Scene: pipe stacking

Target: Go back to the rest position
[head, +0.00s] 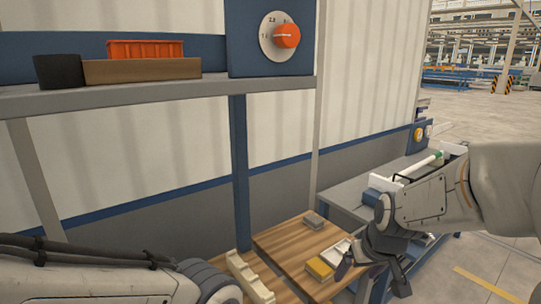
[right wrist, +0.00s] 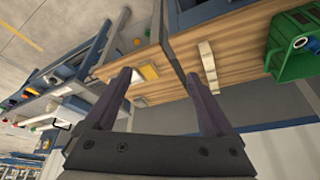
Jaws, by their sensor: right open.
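My right gripper (head: 374,276) is in the lower right of the head view, above the right part of the wooden worktable (head: 290,243). In the right wrist view my right gripper (right wrist: 157,65) has its two dark fingers wide apart, with nothing held between them. My left arm comes in at the lower left of the head view. Its gripper is outside the frame. A cream notched rack (head: 248,278) stands on the table between the arms. It also shows in the right wrist view (right wrist: 207,65), apart from the fingers.
A yellow block (head: 319,267) and a small grey block (head: 314,219) lie on the table near my right gripper. A grey side bench (head: 350,192) holds a white pipe with a green end (head: 420,165). A shelf (head: 150,96) spans the upper left. A green bin (right wrist: 292,60) shows in the wrist view.

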